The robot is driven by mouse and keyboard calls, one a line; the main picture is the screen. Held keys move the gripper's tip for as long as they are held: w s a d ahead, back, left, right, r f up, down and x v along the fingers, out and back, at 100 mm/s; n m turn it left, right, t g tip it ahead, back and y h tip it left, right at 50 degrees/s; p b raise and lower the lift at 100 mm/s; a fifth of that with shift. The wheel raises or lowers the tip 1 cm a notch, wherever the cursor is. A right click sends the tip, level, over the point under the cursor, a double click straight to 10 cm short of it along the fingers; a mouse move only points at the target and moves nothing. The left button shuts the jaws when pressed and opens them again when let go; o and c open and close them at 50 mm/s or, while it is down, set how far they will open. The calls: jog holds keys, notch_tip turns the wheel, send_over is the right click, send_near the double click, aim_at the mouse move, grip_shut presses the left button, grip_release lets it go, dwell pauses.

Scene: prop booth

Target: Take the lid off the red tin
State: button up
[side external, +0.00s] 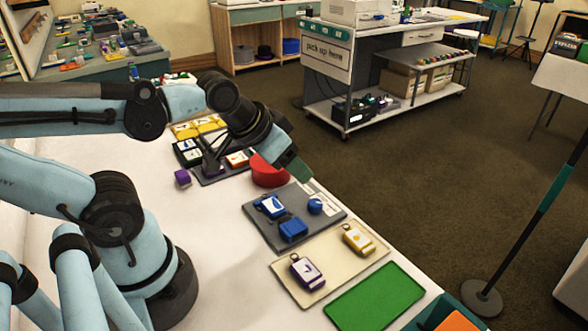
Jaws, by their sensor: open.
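The red tin (267,174) stands on the white table, just off the right end of a dark tray. It looks like a low round red shape. Its top is partly covered by my gripper (279,156), which reaches down from the upper left. One teal-green finger shows just right of the tin, pointing down and to the right. My gripper is open, with nothing seen held in it. The other finger is not clearly made out. I cannot tell the lid apart from the tin's body, or whether the gripper touches it.
A grey tray (262,233) with blue items lies in front of the tin. The dark tray (225,175) and a purple block (182,177) are left of the tin.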

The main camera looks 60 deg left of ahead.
jog(key=shift+c, duration=0.7)
notch_tip(320, 180, up, 3)
jog(key=n+g, duration=0.7)
jog(key=n, duration=2)
send_over(271, 169)
jog(key=w+a, duration=0.2)
jog(key=a, duration=0.1)
notch_tip(271, 169, down, 6)
jog(key=shift+s+r, duration=0.1)
jog(key=shift+s, duration=0.05)
jog(key=shift+a+f, duration=0.15)
jog(key=shift+f, duration=1.2)
jog(key=shift+a+f, duration=0.15)
jog(key=shift+f, duration=1.2)
